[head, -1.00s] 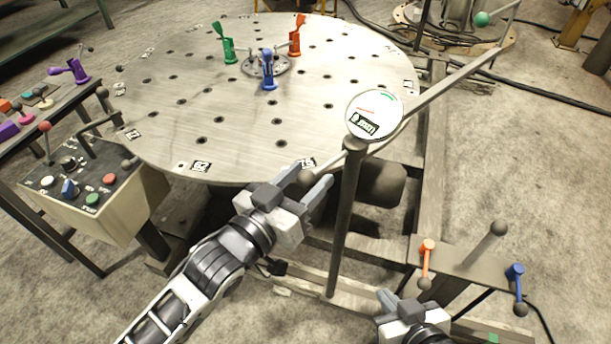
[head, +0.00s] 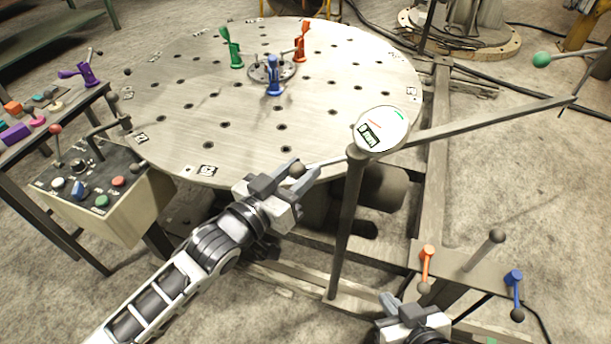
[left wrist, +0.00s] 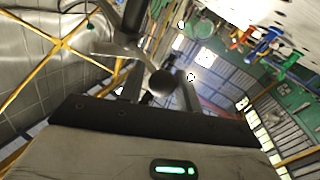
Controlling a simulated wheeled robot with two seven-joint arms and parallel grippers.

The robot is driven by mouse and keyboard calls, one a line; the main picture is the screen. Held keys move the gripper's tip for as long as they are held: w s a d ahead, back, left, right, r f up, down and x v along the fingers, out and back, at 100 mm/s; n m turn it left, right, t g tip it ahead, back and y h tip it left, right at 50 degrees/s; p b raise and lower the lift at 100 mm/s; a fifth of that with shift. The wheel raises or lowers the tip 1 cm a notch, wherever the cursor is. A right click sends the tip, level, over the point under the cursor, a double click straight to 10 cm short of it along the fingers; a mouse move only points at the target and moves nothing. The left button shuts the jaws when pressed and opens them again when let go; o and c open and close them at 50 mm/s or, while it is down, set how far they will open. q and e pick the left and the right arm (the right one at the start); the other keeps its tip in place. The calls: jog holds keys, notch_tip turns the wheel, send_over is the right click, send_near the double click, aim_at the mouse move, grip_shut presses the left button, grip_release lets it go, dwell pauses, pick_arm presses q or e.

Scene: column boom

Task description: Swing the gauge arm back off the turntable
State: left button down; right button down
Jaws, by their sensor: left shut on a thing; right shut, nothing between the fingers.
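The gauge arm (head: 480,121) is a long bar pivoting on an upright post (head: 348,225) at the turntable's near right edge. A round white dial (head: 381,130) sits over the post. The long part points right, away from the turntable (head: 190,95), with a green ball (head: 541,59) near its far end. The short handle ends in a dark ball knob (head: 297,169). My left gripper (head: 300,172) is shut on this knob, which also shows between the fingers in the left wrist view (left wrist: 161,83). My right gripper (head: 388,301) is shut and empty at the bottom.
Green (head: 232,50), orange (head: 300,44) and blue (head: 273,78) clamps stand on the turntable. A control box (head: 105,195) stands at left. A lever panel (head: 465,268) with orange and blue handles is at lower right. The floor at right is open.

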pick_arm(q)
jog(key=c, duration=1.1)
grip_release()
jog(key=shift+w+a+r, duration=0.1)
jog(key=shift+w+a, duration=0.2)
jog(key=shift+w, duration=0.1)
jog(key=shift+d, duration=0.1)
jog(key=b+v, duration=0.1)
jog(key=v, duration=1.5)
jog(key=shift+s+d, duration=0.1)
jog(key=shift+d, duration=0.05)
jog(key=shift+f, duration=0.2)
jog(key=s+f+n+g+y, duration=0.1)
jog(key=f+y, duration=0.1)
jog(key=f, duration=0.3)
jog(key=s+a+f+g+y, duration=0.1)
jog(key=f+y, duration=0.2)
jog(key=f, duration=0.3)
jog(key=s+a+f+n+g+y, duration=0.1)
jog(key=s+f+g+y, duration=0.1)
jog(key=f, duration=0.3)
jog(key=shift+f+n+y, duration=0.3)
jog(key=shift+f+y, duration=0.1)
